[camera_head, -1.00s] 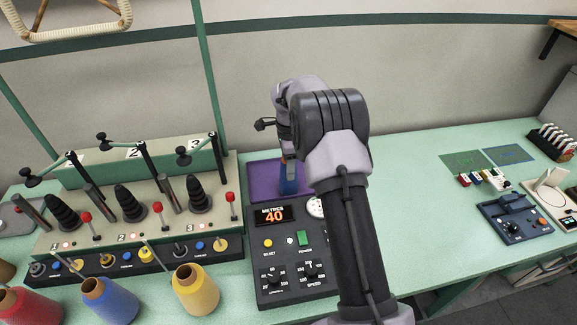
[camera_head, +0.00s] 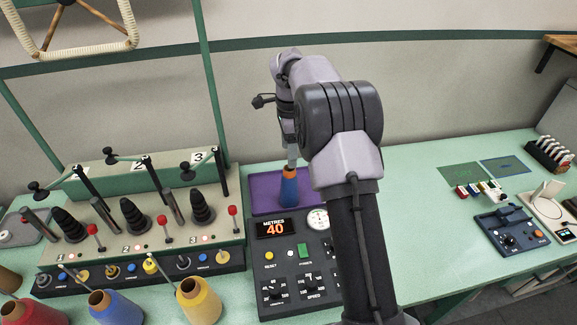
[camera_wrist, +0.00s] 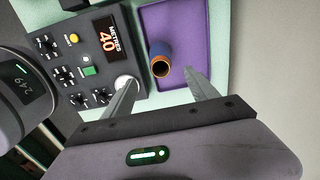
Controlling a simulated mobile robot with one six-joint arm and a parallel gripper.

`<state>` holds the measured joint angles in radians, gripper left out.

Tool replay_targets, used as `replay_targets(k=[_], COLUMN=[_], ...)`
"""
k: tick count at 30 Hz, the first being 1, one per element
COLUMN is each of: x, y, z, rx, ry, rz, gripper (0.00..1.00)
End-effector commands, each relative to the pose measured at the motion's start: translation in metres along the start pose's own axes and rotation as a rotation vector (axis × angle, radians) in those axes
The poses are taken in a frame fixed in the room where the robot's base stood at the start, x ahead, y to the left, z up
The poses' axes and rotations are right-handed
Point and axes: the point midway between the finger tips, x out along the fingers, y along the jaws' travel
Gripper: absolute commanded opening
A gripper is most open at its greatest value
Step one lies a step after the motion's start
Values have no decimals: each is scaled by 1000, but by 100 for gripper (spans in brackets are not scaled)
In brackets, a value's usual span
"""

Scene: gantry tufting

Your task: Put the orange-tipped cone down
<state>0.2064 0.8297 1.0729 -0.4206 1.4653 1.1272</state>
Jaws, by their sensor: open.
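The orange-tipped cone (camera_head: 289,190) has a blue body and stands upright on the purple mat or tray (camera_head: 262,196) behind the dark control box. My gripper (camera_head: 291,158) is just above and behind its tip in the head view, partly hidden by my arm. In the wrist view the cone (camera_wrist: 161,62) shows its open, hollow top, and the purple surface (camera_wrist: 195,20) lies around it. The two fingers of my gripper (camera_wrist: 160,92) are spread apart with nothing between them, and the cone is beyond their tips.
The control box (camera_head: 284,262) with a display reading 40 stands in front of the purple surface. A creel rack with black cones (camera_head: 135,215) is on the left, with red, blue and yellow cones (camera_head: 198,302) before it.

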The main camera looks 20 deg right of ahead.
Motion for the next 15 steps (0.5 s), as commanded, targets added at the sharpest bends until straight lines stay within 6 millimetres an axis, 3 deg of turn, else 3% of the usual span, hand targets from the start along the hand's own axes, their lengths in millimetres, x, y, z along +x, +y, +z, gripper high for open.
replay_targets(k=[2,5,6,8,9,12,15], x=[-31,-96,-122,-151,-165,-178,-168], y=[12,58,86,132,165,248,313], z=[9,34,45,60,68,82,89], rx=[-73,-293,-404,-567,-675,-928,-1130], ry=[-8,-26,-30,-29,-25,2,43], rz=[-32,-116,-160,-226,-271,-384,-479], gripper=[68,68,68,68,68,68,68])
